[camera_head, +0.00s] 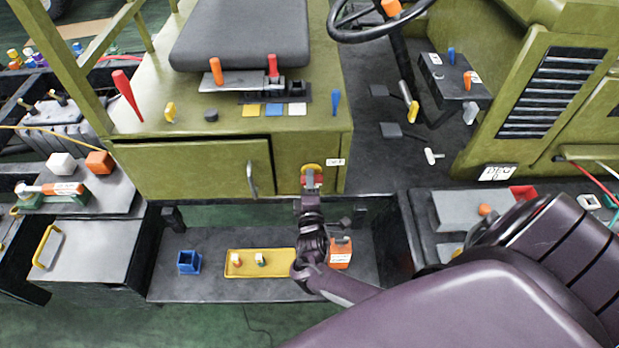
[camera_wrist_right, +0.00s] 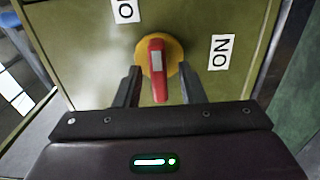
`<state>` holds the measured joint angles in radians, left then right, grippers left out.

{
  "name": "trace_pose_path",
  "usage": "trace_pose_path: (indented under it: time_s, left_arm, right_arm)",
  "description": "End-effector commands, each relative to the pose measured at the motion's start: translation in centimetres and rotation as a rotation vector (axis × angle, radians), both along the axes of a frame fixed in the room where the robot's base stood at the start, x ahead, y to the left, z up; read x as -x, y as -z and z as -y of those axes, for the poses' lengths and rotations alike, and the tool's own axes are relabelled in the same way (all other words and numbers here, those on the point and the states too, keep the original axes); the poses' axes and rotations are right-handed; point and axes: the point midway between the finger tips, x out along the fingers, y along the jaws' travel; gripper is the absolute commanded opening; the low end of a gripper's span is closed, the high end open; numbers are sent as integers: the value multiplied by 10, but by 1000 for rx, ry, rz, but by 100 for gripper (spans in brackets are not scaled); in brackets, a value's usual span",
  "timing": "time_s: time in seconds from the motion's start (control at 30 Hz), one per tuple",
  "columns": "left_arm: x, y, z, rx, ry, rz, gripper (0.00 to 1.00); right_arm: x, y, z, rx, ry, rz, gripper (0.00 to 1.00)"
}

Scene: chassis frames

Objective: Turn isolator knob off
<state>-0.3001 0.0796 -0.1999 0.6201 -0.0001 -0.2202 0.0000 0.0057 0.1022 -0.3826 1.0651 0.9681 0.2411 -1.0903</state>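The isolator knob is a red handle on a round yellow plate (camera_head: 311,168) on the green chassis panel below the seat. In the right wrist view the red handle (camera_wrist_right: 157,68) points downward with a slight tilt, toward my gripper. White labels reading "ON" (camera_wrist_right: 220,52) and, partly cut off, "NO" or "ON" (camera_wrist_right: 125,10) are beside and above it. My right gripper (camera_head: 311,188) is at the knob; in the wrist view its two fingers (camera_wrist_right: 158,82) stand apart on either side of the red handle, with gaps visible. My left gripper is not in view.
A green cabinet door with a metal handle (camera_head: 252,178) is left of the knob. Below is a dark shelf with a yellow tray (camera_head: 275,274), a blue holder (camera_head: 189,262) and an orange box (camera_head: 341,253). A red lever (camera_head: 128,95) rises from the deck.

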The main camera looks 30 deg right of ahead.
Motion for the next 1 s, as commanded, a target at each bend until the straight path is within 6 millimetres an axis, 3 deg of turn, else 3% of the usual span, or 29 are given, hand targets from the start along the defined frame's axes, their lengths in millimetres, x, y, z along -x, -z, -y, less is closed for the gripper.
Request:
trace_pose_path:
  time_s: [0.2, 0.4, 1.0]
  left_arm:
    - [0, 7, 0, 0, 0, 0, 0]
    - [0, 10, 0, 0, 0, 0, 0]
    - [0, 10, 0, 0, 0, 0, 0]
  right_arm:
    - [34, 3, -21, -2, -2, -2, 36]
    - [54, 1, -34, -1, -1, 0, 36]
    - [58, 0, -36, -1, 0, 0, 36]
